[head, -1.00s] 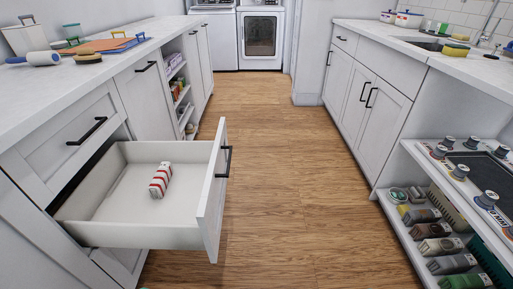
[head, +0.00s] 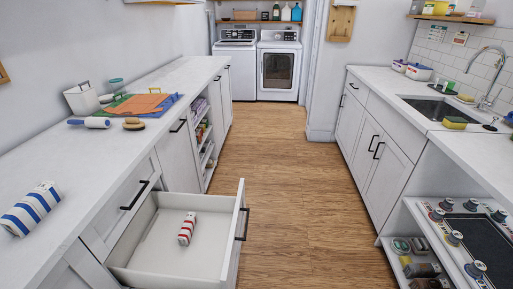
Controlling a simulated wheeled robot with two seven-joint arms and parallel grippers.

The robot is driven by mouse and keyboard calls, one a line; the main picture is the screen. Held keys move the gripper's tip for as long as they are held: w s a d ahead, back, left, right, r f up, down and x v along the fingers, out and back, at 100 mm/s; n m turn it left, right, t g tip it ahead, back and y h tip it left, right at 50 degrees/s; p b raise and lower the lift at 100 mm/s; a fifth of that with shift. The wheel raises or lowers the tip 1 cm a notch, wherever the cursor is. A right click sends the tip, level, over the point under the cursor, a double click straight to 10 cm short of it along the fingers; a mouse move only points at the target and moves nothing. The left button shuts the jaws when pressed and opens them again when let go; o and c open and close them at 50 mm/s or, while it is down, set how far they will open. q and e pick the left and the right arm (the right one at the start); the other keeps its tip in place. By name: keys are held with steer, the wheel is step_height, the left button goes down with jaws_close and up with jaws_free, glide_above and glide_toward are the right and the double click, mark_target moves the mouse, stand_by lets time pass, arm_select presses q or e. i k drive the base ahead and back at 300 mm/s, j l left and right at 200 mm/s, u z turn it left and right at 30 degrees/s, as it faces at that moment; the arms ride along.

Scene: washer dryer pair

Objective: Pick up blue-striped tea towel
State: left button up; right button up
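The blue-striped tea towel (head: 31,208) is a white folded bundle with blue stripes. It lies on the near end of the left white counter (head: 95,151), close to the left edge of the head view. A similar red-striped towel (head: 187,228) lies inside the open drawer (head: 157,258) below that counter. Neither of my grippers shows in the head view.
The pulled-out drawer juts into the aisle on the left. A lint roller (head: 90,122), a brush (head: 133,124) and coloured mats (head: 140,104) lie farther back on the left counter. Open shelves (head: 418,236) stand on the right. The wooden floor (head: 285,190) between is clear.

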mark_target(24, 217)
steer(key=u, duration=1.85)
